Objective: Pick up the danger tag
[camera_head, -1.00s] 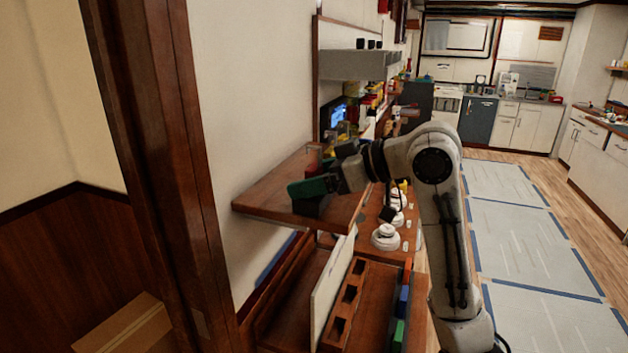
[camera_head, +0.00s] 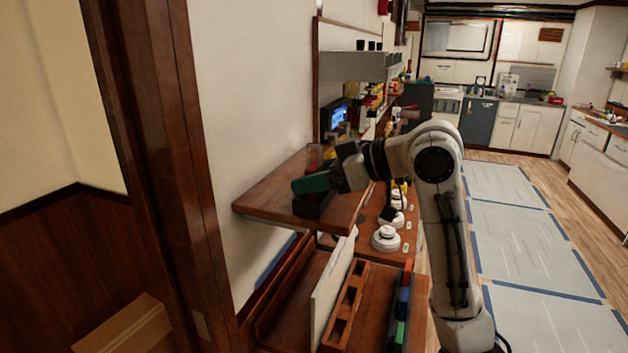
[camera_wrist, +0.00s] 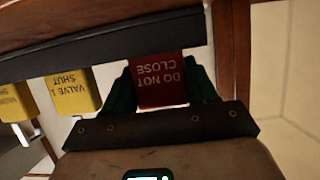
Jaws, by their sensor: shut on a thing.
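The danger tag (camera_wrist: 160,82) is a red plate with upside-down white letters reading "DO NOT CLOSE" in the wrist view. My gripper (camera_wrist: 161,93) has its two dark green fingers at the tag's left and right edges and is shut on it. The tag's top edge meets a dark rail (camera_wrist: 95,42); I cannot tell whether it still hangs there. In the head view my gripper (camera_head: 310,184) is over the wooden wall shelf (camera_head: 275,197), with a dark block below it. The tag cannot be made out there.
Two yellow tags hang left of the red one: one reads "VALVE 1 SHUT" (camera_wrist: 70,92), the other (camera_wrist: 16,102) is partly cut off. A brown wooden post (camera_wrist: 231,50) stands close on the right. Below the shelf are a slotted wooden rack (camera_head: 345,310) and white round pieces (camera_head: 386,239).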

